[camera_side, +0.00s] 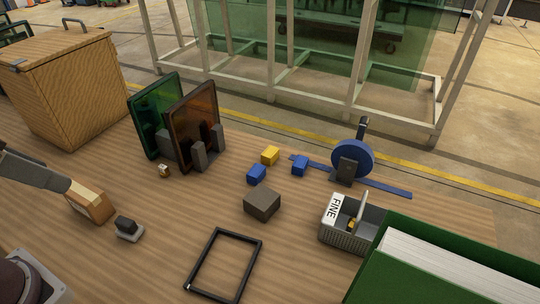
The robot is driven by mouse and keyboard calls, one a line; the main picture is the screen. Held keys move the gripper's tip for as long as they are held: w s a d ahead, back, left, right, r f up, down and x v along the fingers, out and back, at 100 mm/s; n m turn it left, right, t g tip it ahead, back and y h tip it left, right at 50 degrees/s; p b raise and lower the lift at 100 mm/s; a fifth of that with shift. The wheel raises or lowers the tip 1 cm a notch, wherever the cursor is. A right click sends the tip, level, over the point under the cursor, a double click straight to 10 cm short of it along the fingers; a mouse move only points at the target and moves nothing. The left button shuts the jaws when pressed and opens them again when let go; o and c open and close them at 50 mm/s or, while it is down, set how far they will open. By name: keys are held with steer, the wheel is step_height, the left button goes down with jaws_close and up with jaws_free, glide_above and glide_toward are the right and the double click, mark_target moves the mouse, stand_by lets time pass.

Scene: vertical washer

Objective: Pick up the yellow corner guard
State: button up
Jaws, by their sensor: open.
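The yellow corner guard (270,155) is a small yellow block lying on the wooden table, near the middle of the side view. A blue block (256,174) lies just in front of it, slightly to the left. Another blue block (299,165) lies to its right, by a long blue strip. My gripper does not show in this view.
Green (145,115) and amber (192,120) panes stand left of the guard. A brown block (262,204), black frame (187,288) and grey bin (342,236) marked FINE lie in front. A blue wheel (352,157) stands right. A wooden box (65,85) stands back left.

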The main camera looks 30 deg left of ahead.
steer(key=shift+o, duration=1)
steer(key=m+t, duration=0.1)
steer(key=t, duration=0.2)
glide_above(269, 152)
steer(key=s+a, duration=0.1)
steer(key=s, duration=0.4)
steer(key=shift+h, duration=0.4)
steer(key=f, duration=2.7)
steer(key=shift+w+f, duration=0.15)
steer(key=shift+w, duration=0.1)
steer(key=x, duration=0.7)
steer(key=shift+d+f, duration=0.15)
steer(key=shift+d, duration=0.25)
steer(key=shift+s, duration=0.1)
jaws_close()
